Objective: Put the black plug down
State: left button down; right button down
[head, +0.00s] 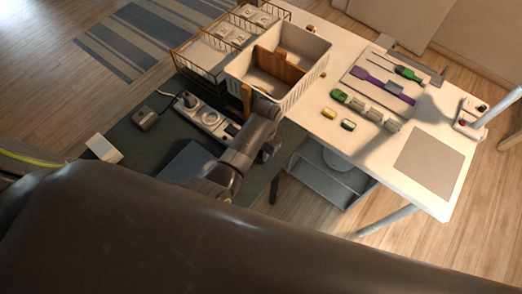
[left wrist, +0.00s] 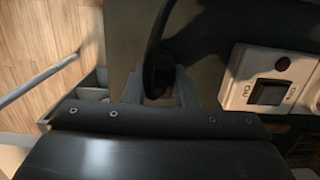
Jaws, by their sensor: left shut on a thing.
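My left gripper (head: 264,106) reaches over the right end of the dark desk, beside the white power strip (head: 207,119). In the left wrist view its fingers (left wrist: 159,88) are shut on a dark thing, which I take to be the black plug (left wrist: 157,70); a black cord curves up from it. The plug is mostly hidden between the fingers, and I cannot make it out in the head view. The strip's switch end (left wrist: 268,80) shows to the right of the fingers, apart from them. My right gripper is not in view.
A white bin (head: 311,50) with brown dividers stands close beyond the gripper. Tools lie on the white table (head: 330,118); a grey mat (head: 429,163) lies at its right.

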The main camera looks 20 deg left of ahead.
pick_arm(q)
jog(key=c, duration=1.2)
grip_release()
jog(key=shift+f, duration=0.1)
jog(key=shift+o, duration=0.2)
notch_tip(320, 180, up, 12)
jog(key=w, duration=0.1)
jog(key=shift+w+d+b, duration=0.2)
jog(key=shift+d+b, duration=0.1)
jog(key=shift+b, duration=0.1)
